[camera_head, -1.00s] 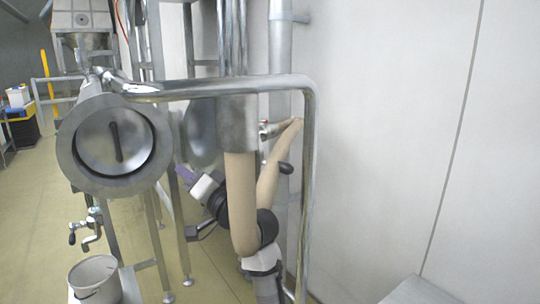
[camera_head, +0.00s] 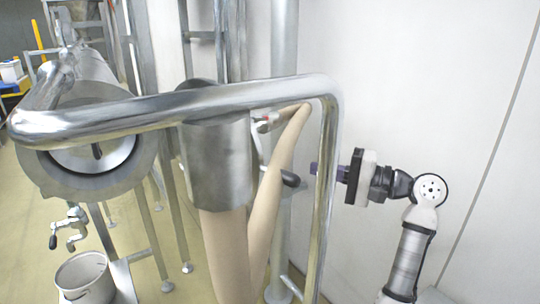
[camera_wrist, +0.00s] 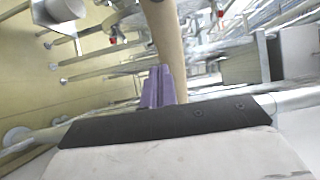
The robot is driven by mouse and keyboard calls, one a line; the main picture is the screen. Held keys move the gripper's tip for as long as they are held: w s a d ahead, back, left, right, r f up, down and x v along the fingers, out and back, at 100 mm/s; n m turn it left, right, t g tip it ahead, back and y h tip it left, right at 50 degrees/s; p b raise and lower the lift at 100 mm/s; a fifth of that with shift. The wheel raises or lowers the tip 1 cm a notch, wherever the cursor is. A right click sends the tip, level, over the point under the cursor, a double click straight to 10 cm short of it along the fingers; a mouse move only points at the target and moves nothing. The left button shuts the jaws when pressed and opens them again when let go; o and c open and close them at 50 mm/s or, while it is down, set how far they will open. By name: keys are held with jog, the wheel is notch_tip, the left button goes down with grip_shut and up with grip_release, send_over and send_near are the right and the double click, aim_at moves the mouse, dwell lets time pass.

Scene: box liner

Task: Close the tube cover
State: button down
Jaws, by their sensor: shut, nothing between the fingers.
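The horizontal steel tube (camera_head: 100,85) at left ends in a thick round rim (camera_head: 52,178). A shiny round plate (camera_head: 88,160) with a dark handle sits within that rim, partly hidden by a bent steel rail. I cannot tell for sure which part is the tube cover. My gripper (camera_head: 314,170) is at the right, pointing left, its purple fingers shut and empty. The rail's upright crosses in front of the fingers. The fingers (camera_wrist: 158,87) also show in the wrist view, in front of a beige hose (camera_wrist: 165,40). My gripper is well apart from the round tube end.
The bent steel rail (camera_head: 250,95) spans the near view and bends down at right. Beige hoses (camera_head: 228,255) and a steel collar (camera_head: 215,160) stand between my gripper and the tube. A tap (camera_head: 70,225) and bucket (camera_head: 85,278) are below. A plain wall (camera_head: 430,80) is behind.

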aim_at(268, 167)
jog(key=shift+w+a+r+p, duration=0.15)
jog(key=shift+a+p, duration=0.85)
jog(key=shift+a, duration=1.95)
jog(key=shift+w+a+p, duration=0.1)
jog(key=shift+a+p, duration=0.9)
jog(key=shift+a, duration=1.9)
